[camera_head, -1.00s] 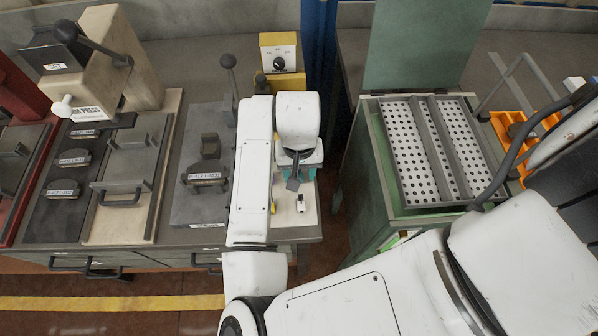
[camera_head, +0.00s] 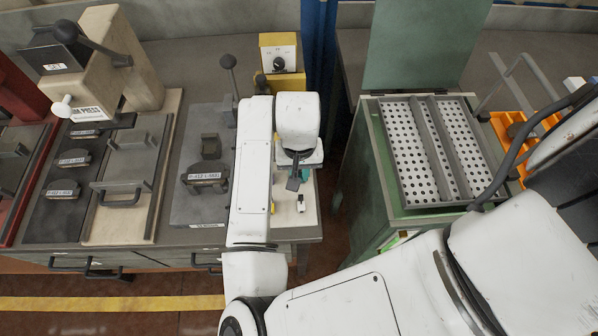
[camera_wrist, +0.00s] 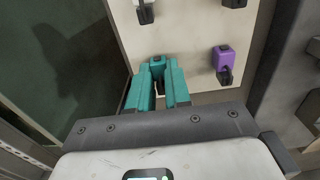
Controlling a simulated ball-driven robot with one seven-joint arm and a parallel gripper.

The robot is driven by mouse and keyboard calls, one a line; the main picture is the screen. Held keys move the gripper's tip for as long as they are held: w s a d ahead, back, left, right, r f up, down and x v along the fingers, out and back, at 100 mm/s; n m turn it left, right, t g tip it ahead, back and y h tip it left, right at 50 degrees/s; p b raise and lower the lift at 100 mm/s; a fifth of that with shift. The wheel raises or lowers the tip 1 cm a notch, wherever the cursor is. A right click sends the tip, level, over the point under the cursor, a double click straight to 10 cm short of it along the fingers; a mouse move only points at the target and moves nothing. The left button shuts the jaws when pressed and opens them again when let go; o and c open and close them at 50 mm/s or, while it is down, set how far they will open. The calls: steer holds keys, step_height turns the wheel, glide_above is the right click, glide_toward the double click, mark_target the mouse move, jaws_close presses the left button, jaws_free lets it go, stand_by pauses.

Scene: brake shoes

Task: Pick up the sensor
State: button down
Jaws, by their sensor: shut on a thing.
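My gripper (camera_wrist: 160,82) has teal fingers and is shut on a small sensor (camera_wrist: 157,66), mostly hidden between the fingertips. It is over a pale board (camera_wrist: 190,30) with other sensors on it. A purple sensor (camera_wrist: 223,58) with a dark end lies to the right of the fingers in the wrist view. A white and black sensor (camera_wrist: 145,10) lies beyond them at the top edge. In the head view my gripper (camera_head: 299,176) is partly hidden by my wrist, above the board. A small white and black sensor (camera_head: 301,203) shows just below it.
A perforated metal tray (camera_head: 405,150) stands on a green cabinet (camera_head: 385,210) to the right, across a gap. Left of the arm are a grey fixture plate (camera_head: 190,215) and a beige press (camera_head: 120,60). A yellow control box (camera_head: 280,55) stands behind the arm.

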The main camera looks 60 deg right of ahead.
mark_target(299, 175)
steer(key=shift+r, duration=0.1)
steer(key=shift+r, duration=0.45)
step_height(299, 175, up, 2)
steer(key=s+a+r+b, duration=0.4)
steer(key=a+r, duration=0.6)
steer(key=a, duration=0.3)
steer(key=shift+a, duration=0.2)
